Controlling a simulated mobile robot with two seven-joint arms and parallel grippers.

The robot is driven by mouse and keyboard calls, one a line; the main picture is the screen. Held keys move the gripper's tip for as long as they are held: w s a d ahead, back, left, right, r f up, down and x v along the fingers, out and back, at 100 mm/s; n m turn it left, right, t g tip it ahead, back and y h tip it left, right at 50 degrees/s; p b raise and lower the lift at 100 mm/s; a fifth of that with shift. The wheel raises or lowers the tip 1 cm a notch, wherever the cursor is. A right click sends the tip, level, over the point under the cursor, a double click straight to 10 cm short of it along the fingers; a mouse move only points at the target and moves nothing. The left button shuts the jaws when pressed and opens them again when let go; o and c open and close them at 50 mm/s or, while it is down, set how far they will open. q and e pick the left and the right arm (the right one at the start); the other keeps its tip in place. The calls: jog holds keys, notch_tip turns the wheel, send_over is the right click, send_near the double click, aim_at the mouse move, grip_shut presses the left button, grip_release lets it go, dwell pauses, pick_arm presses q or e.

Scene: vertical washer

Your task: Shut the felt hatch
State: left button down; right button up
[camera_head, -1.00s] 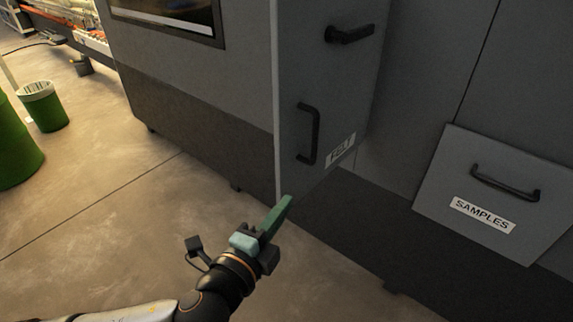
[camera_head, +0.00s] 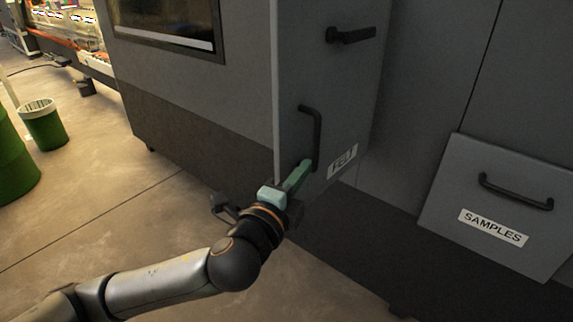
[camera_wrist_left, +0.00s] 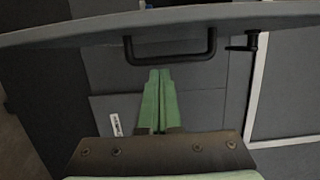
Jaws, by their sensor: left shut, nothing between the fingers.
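The felt hatch (camera_head: 335,100) is a grey panel standing out from the machine, open, with a FELT label (camera_head: 342,161) low on it. It carries a black bar handle (camera_head: 313,133) and a black latch (camera_head: 350,35). My left gripper (camera_head: 301,173), with green fingers, is shut and empty at the lower end of the bar handle. In the left wrist view, the fingertips (camera_wrist_left: 160,76) lie just below the bar handle (camera_wrist_left: 170,58); I cannot tell whether they touch it. My right gripper is not in view.
A grey SAMPLES panel (camera_head: 475,175) with a black handle is at the right. A green bin (camera_head: 43,127) and a larger green drum (camera_head: 14,160) stand at the far left. The floor between them and the machine is clear.

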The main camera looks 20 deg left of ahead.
aim_at(285, 162)
pick_arm(q)
jog(key=shift+w+a, duration=0.35)
jog(key=shift+a, duration=0.25)
jog(key=shift+w+a, duration=0.3)
jog(key=shift+a, duration=0.35)
jog(key=shift+w+a, duration=0.35)
jog(key=shift+a, duration=0.25)
jog(key=shift+a, duration=0.15)
